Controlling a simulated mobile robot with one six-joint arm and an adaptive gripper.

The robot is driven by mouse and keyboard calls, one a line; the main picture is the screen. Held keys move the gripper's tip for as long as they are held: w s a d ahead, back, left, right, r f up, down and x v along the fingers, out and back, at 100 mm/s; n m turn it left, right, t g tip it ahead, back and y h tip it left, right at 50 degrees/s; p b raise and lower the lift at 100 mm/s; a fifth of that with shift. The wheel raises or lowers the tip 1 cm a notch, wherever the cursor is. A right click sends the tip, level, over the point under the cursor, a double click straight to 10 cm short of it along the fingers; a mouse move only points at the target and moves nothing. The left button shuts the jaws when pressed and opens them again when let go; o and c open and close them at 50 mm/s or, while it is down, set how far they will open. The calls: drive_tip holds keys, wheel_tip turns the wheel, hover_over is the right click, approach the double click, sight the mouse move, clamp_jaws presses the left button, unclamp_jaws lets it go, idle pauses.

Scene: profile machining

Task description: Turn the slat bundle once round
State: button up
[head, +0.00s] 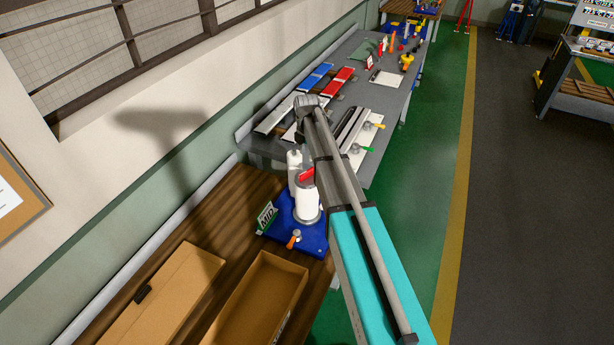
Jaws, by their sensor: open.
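Dark and light bars (352,125) lie to the right of my arm, by a pale plate (366,137) with green and yellow handles. I cannot tell which of these is the slat bundle. My arm crosses the middle of the head view and covers part of the bench. My gripper cannot be made out.
A blue base (312,240) with a "MID" sign (266,218) and orange knob stands on the brown slatted table (222,200). Two cardboard-coloured boxes (163,300) (262,297) are nearer. The wall runs along the left; green floor (435,180) to the right is clear.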

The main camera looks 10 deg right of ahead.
sight(307, 171)
drive_tip(key=shift+f+b, duration=4.1)
drive_tip(key=shift+f, duration=0.3)
clamp_jaws()
